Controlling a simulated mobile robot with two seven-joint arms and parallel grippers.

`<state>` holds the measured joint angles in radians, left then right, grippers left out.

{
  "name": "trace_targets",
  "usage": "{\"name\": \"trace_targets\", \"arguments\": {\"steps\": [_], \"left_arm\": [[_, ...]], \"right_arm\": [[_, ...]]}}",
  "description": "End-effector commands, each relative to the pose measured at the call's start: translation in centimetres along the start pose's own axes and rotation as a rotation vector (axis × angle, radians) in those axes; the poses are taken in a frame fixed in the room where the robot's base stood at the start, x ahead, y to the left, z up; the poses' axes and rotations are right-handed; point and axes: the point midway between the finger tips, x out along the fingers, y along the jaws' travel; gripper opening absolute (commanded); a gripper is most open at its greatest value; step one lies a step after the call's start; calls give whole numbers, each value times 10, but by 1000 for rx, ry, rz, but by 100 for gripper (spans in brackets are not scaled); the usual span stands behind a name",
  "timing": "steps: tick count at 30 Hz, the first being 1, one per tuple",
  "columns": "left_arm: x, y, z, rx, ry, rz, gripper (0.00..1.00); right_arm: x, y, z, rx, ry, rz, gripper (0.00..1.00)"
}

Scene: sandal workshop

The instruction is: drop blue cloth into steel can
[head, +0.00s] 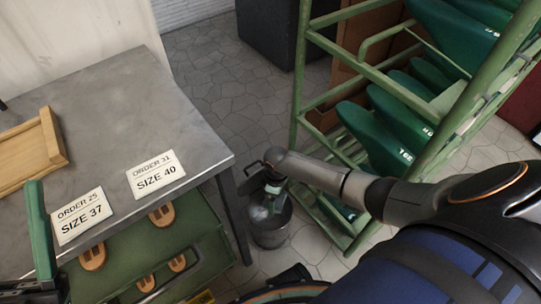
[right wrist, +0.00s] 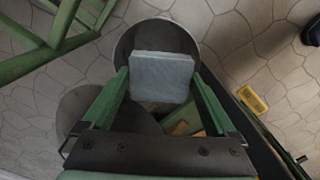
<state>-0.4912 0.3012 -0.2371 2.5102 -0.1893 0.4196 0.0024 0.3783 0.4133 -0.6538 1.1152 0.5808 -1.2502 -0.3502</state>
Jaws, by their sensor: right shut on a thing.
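The steel can (head: 270,238) stands on the floor beside the table, and it also shows in the right wrist view (right wrist: 157,34). My right gripper (head: 264,190) points down over the can's mouth. In the right wrist view it is shut on the blue cloth (right wrist: 162,78), a flat grey-blue square between the green fingers. The cloth overlaps the can's opening there; its exact height above the rim is hard to tell. A green finger of my left gripper (head: 39,232) shows at the lower left of the head view; its other finger is not clear.
A grey metal table (head: 120,110) stands left of the can, with a wooden tray (head: 50,137) and order cards on top. A green rack (head: 300,90) with green shoe forms stands close on the right. Open tiled floor (head: 215,75) lies behind the can.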

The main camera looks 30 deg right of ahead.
Motion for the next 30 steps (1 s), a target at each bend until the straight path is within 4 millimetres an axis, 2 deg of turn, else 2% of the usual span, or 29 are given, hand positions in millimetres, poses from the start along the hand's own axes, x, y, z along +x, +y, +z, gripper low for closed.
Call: {"name": "trace_targets", "arguments": {"steps": [1, 3, 12, 13, 15, 23, 26, 30], "left_arm": [[-7, 4, 7, -8, -2, 2, 50], [-10, 5, 10, -17, -4, 2, 50], [-9, 6, 11, -26, -8, 2, 50], [-9, 6, 11, -26, -8, 2, 50], [-9, 6, 10, -26, -8, 2, 50], [-8, 5, 9, -24, -7, 3, 50], [-4, 4, 5, -19, -6, 5, 50], [8, -1, -8, 4, 3, 11, 50]], "right_arm": [[10, 0, 0, 0, 1, 1, 48], [13, 0, 0, 0, 1, 1, 48], [12, 0, 0, 1, 0, 1, 48], [12, 0, 0, 1, 0, 1, 94], [12, 0, 0, 1, 0, 1, 100], [11, 0, 0, 1, 0, 1, 100], [1, 0, 0, 1, 0, 1, 100], [-26, 1, 0, 0, 1, 2, 100]]}}
